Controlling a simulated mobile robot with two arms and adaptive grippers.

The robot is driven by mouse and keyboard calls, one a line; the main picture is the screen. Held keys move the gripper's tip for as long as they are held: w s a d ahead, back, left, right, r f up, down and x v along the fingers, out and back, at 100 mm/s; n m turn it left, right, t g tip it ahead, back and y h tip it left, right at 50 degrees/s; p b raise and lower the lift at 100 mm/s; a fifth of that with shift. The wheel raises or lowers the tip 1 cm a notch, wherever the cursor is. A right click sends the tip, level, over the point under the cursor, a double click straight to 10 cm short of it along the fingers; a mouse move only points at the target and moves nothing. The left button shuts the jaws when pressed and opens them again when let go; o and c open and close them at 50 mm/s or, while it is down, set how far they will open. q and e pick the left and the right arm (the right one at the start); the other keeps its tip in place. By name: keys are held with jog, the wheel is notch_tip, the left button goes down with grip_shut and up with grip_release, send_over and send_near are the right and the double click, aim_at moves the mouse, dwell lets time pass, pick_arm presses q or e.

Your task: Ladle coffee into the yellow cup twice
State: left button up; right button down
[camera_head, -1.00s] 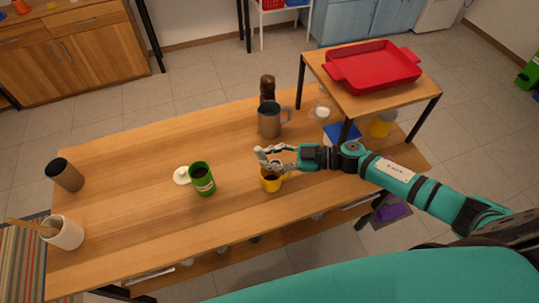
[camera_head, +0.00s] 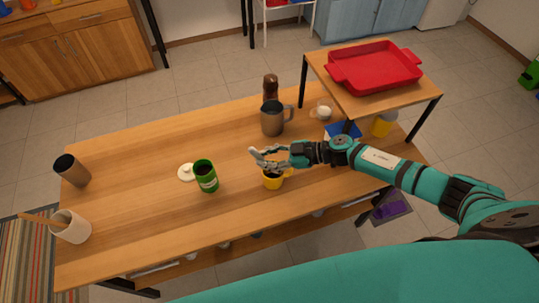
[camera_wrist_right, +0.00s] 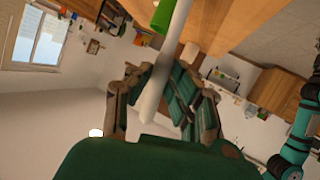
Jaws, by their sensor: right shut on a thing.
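The yellow cup (camera_head: 273,183) stands on the wooden table, with dark contents or shadow inside. My right gripper (camera_head: 262,157) is just above and beside its rim in the head view, partly covering it. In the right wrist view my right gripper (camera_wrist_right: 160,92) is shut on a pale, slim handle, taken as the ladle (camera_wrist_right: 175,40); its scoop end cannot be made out. The green can (camera_head: 206,182) stands open to the left of the cup with dark coffee inside, and a green piece of it seems to show in the wrist view (camera_wrist_right: 162,15). My left gripper is out of view.
A white lid (camera_head: 186,172) lies by the can. A grey mug (camera_head: 272,120) and a brown bottle (camera_head: 270,86) stand behind. A raised shelf with a red tray (camera_head: 375,66) is at right. A dark tumbler (camera_head: 72,170) and white crock (camera_head: 71,229) are at left.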

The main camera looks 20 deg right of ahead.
jog(key=shift+w+a+r+h+b, duration=0.2)
jog(key=shift+w+a+h+b, duration=0.1)
jog(key=shift+w, duration=0.15)
jog(key=w+a+f+m+g+h+b, duration=0.4)
jog(key=w+a+f+g+h+b, duration=0.1)
jog(key=b, duration=1)
jog(key=w+f+g+h, duration=0.1)
jog(key=w+g+h, duration=0.1)
jog(key=w+g, duration=0.1)
jog(key=shift+a+f+g, duration=0.15)
jog(key=shift+g, duration=0.65)
jog(key=shift+w, duration=0.1)
dwell(0.8)
